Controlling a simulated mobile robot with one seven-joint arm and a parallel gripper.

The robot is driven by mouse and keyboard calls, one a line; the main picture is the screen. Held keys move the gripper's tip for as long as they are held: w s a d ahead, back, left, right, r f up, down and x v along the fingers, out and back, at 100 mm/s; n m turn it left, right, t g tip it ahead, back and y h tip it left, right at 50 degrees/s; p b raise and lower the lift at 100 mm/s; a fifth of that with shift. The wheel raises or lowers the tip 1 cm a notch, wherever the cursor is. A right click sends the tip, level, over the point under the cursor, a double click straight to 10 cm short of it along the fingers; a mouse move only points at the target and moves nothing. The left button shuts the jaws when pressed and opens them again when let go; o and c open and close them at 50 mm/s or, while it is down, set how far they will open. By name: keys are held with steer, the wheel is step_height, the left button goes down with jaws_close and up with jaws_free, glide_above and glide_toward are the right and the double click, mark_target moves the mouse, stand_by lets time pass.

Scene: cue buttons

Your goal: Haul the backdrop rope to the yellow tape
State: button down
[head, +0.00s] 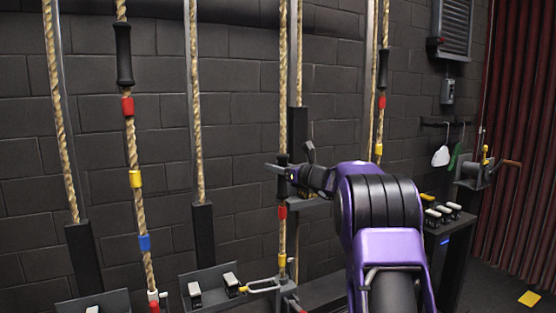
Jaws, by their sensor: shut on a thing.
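My gripper (280,171) is shut on the black sleeve (282,184) of the middle rope (283,100). Below the sleeve, this rope carries a red tape band (282,212) and, lower down, a yellow tape band (281,261). The red band is close under my gripper; the yellow one is near a yellow-handled fitting at the rail. No label shows which rope is the backdrop rope. My fingers partly hide the sleeve, and my purple arm covers the area to the right.
A left rope (132,150) has a high black sleeve and red, yellow and blue bands. A right rope (382,85) also has bands. Lever boxes (212,287) line the rail. A crank winch (487,172) and dark red curtain (510,130) stand right.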

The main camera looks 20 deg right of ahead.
steer(key=shift+f, duration=0.35)
steer(key=c, duration=0.5)
jaws_free()
steer(key=v, duration=1.7)
steer(key=shift+s+d, duration=0.1)
steer(key=shift+s, duration=0.05)
